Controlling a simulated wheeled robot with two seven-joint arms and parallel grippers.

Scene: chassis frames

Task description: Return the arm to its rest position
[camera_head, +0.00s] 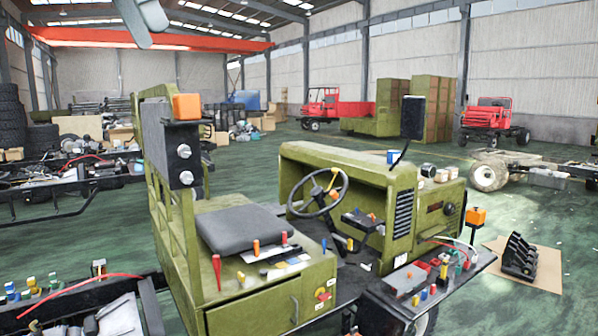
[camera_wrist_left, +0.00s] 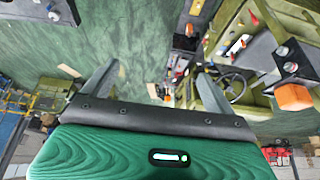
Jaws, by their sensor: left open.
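My left gripper (camera_head: 142,22) shows only in part at the top edge of the head view, as grey shapes high above the olive-green vehicle. The rest of the left arm is out of view. In the left wrist view the left gripper (camera_wrist_left: 160,72) has its two grey fingers spread wide apart. Nothing is between the fingers; the green floor shows behind them. My right gripper is in neither view.
The olive-green vehicle (camera_head: 262,311) with seat (camera_head: 238,230) and steering wheel (camera_head: 318,193) fills the head view's middle. Tools lie on it. Chassis frames (camera_head: 60,185) stand left, a black rack (camera_head: 519,257) right. Red trucks (camera_head: 486,118) are behind. Green floor (camera_head: 270,140) is open between.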

